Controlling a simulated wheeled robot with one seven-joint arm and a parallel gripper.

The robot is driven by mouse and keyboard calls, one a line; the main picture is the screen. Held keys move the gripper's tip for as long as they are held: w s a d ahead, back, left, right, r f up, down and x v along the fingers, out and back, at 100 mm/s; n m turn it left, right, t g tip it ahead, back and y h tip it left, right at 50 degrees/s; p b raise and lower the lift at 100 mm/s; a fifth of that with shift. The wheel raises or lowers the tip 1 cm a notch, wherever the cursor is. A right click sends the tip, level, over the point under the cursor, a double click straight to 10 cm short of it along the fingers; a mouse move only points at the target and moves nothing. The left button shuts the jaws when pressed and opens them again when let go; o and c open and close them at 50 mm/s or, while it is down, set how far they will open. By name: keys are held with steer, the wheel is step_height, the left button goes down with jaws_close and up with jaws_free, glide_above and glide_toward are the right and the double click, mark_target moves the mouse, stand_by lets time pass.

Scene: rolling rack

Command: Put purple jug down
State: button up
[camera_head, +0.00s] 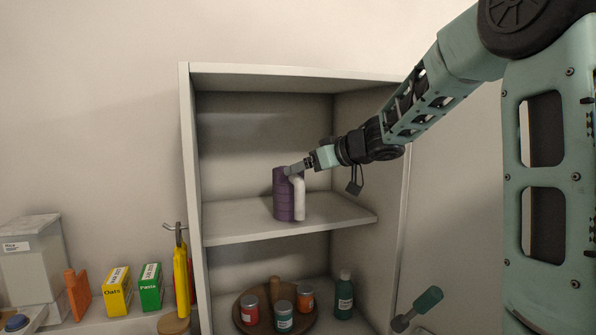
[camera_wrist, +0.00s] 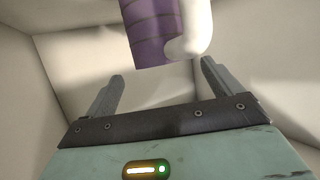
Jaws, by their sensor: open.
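The purple jug (camera_head: 284,196) with a white handle (camera_head: 299,197) stands upright on the middle shelf (camera_head: 240,222) of the white shelf unit. It also shows at the top of the wrist view (camera_wrist: 155,32), with its upper part cut off by the frame edge. My gripper (camera_head: 294,170) is at the jug's upper right in the head view and partly overlaps it. In the wrist view my gripper (camera_wrist: 157,82) has its two fingers spread wide, with nothing between them. The jug is beyond the fingertips there. Whether a finger touches the jug is unclear.
The shelf unit's side walls (camera_head: 190,200) and top panel (camera_head: 290,75) surround my gripper. The shelf is bare beside the jug. Below, a round wooden tray (camera_head: 240,313) holds cans, near a green bottle (camera_head: 344,296). Boxes (camera_head: 118,292) stand at the left.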

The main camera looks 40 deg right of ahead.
steer(key=v, duration=0.7)
steer(key=shift+s, duration=0.25)
steer(key=shift+r, duration=0.1)
